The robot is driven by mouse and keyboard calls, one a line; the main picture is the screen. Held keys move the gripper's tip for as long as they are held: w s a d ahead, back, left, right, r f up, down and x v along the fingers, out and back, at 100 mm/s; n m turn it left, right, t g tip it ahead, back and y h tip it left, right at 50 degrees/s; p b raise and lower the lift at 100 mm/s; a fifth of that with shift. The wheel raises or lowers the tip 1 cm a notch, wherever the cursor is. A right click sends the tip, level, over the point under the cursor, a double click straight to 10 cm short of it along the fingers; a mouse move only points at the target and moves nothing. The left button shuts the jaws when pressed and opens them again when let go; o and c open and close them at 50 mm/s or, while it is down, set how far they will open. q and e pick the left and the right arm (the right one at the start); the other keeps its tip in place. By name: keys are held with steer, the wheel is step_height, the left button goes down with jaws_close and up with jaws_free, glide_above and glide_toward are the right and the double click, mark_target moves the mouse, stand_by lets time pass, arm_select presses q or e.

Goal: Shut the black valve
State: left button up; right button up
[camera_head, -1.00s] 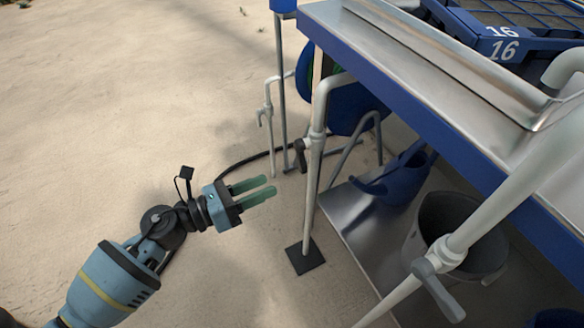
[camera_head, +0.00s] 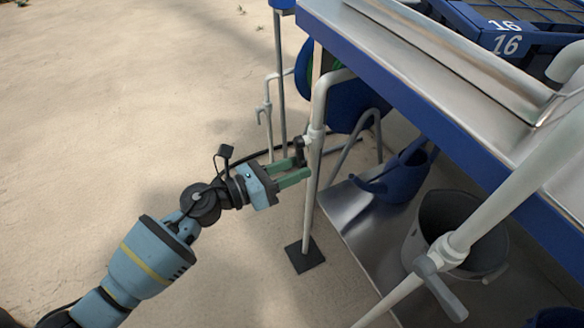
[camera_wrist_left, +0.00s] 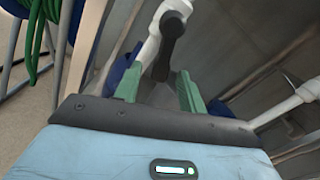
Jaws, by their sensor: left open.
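The black valve (camera_head: 299,149) is a small dark lever on a thin white standpipe (camera_head: 312,190) beside the bench. In the left wrist view, the black lever (camera_wrist_left: 168,46) hangs from a white fitting, its lower end pointing into the gap between the fingertips. My left gripper (camera_head: 304,167) is open, its two green fingers reaching to the pipe just below the valve. In the left wrist view the fingers (camera_wrist_left: 158,84) are apart with nothing gripped. I cannot tell whether the fingers touch the lever. My right gripper is not in view.
A grey-handled valve (camera_head: 438,284) sits on a nearer white pipe at the right. The blue-edged metal bench (camera_head: 440,125) overhangs a lower shelf with a blue watering can (camera_head: 402,178) and a grey bucket (camera_head: 428,225). A hose reel (camera_head: 350,105) stands behind. Sandy ground at left is open.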

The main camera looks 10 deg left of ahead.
arm_select(q)
jaws_close()
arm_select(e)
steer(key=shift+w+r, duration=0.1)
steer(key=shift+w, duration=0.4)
arm_select(q)
steer(key=shift+r, duration=0.1)
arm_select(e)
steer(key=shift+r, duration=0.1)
